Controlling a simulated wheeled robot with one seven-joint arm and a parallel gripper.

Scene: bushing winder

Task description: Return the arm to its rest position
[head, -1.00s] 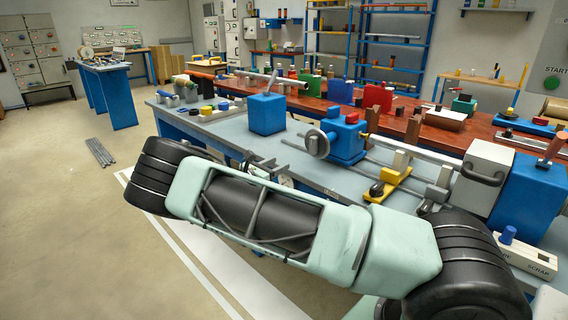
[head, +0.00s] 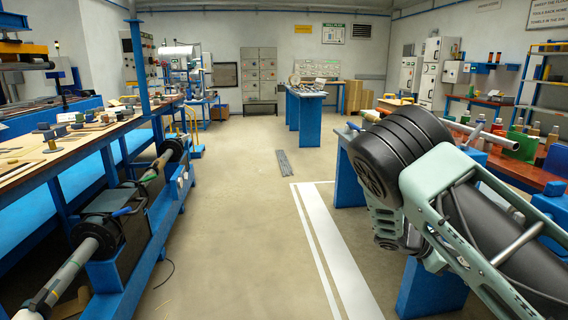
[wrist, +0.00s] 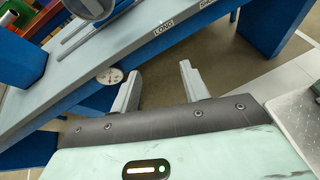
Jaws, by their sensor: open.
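My gripper (wrist: 160,88) shows in the wrist view with its two grey fingers apart and nothing between them. It is beside the edge of a grey-topped, blue-legged bench (wrist: 150,52), over the floor. The bench edge carries a "LONG" label. In the head view my green and black arm fills the right side, folded in front of the benches. My gripper cannot be made out in the head view.
A blue-framed workbench (head: 60,155) runs along the left with a winding machine below. A blue table (head: 305,95) stands at the back.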

